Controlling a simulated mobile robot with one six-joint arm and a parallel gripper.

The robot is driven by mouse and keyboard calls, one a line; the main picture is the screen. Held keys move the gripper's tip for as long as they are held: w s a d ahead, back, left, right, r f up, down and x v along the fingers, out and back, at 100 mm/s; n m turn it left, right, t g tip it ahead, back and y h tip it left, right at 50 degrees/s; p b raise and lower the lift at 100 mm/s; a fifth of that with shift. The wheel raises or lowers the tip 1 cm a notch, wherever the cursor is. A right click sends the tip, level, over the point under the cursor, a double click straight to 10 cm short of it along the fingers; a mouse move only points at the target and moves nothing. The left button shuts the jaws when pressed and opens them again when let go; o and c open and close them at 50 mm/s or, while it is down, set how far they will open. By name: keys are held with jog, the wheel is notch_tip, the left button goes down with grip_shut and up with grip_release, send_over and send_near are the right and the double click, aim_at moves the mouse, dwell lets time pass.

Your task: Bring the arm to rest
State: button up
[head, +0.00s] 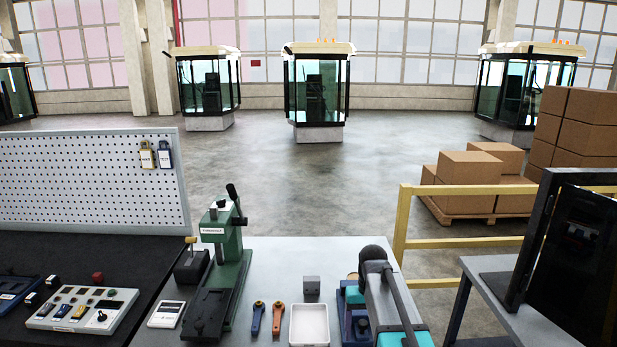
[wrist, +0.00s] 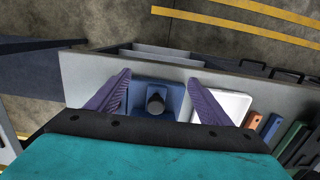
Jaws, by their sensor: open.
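My gripper (wrist: 159,77) is open in the wrist view, its two purple fingers spread apart with nothing seen held between them. A blue fixture (wrist: 140,98) with a dark round post (wrist: 156,101) shows between the fingers; whether they touch it I cannot tell. In the head view my grey and teal arm (head: 390,300) is low over the right part of the grey bench, partly covering the blue fixture (head: 352,316). The fingers are not clearly seen there.
Left of the arm are a white tray (head: 309,326), a small grey block (head: 311,285), orange (head: 278,318) and blue (head: 258,318) tools and a green press (head: 226,262). A yellow rail (head: 462,242) and a dark cabinet (head: 570,255) stand right. Open floor lies beyond.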

jog(key=s+f+b, duration=0.1)
jog(key=s+f, duration=0.2)
jog(key=f, duration=0.3)
jog(key=s+f+g+b, duration=0.1)
jog(key=s+f, duration=0.1)
jog(key=f, duration=0.3)
jog(key=s+f+b, duration=0.1)
jog(key=s+f, duration=0.2)
jog(key=f, duration=0.3)
jog(key=s+f+g+b, duration=0.4)
jog(key=s+f+b, duration=0.4)
jog(key=s+f, duration=2.3)
jog(key=shift+s, duration=0.25)
